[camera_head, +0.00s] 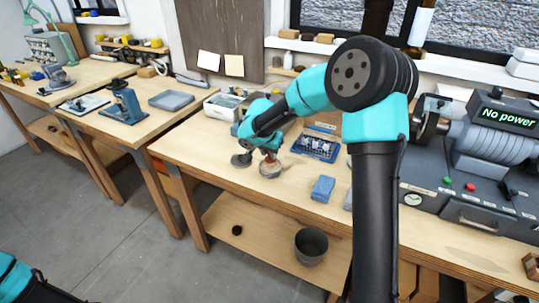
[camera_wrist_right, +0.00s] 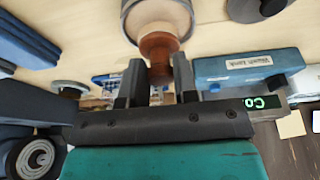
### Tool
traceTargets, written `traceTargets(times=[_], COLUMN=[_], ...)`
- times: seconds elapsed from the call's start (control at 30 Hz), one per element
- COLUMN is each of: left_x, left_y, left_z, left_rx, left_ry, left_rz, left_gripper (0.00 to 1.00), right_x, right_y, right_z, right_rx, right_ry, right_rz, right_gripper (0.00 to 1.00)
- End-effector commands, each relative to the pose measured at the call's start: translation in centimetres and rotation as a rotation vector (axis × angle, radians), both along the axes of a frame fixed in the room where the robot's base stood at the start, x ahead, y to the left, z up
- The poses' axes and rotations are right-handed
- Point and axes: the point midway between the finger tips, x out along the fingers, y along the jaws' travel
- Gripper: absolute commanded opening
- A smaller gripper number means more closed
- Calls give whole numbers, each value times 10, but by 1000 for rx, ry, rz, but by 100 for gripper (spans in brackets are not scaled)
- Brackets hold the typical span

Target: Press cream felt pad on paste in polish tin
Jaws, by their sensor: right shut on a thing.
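Just beyond the knob is a round, pale, grey-rimmed piece (camera_wrist_right: 150,12), cut by the picture's top edge. In the head view a round tin-like piece (camera_head: 270,170) sits right below the gripper. My left gripper is out of view.
A dark round disc (camera_head: 241,160) lies just left of the gripper. A blue tray of small parts (camera_head: 315,148) and a blue block (camera_head: 322,188) lie to the right. A grey machine (camera_head: 470,170) with a "No power" display fills the bench's right end.

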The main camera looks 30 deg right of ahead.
Motion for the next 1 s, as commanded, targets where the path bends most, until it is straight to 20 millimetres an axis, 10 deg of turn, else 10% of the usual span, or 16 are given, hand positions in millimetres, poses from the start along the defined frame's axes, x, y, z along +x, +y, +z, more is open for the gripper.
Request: traceTargets(times=[1.0], left_x=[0], left_y=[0], left_z=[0], left_rx=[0], left_ry=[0], left_rz=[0], left_gripper=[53], right_x=[0], right_y=[0], right_z=[55], right_rx=[1], right_ry=[-1], right_rz=[0], right_gripper=[8])
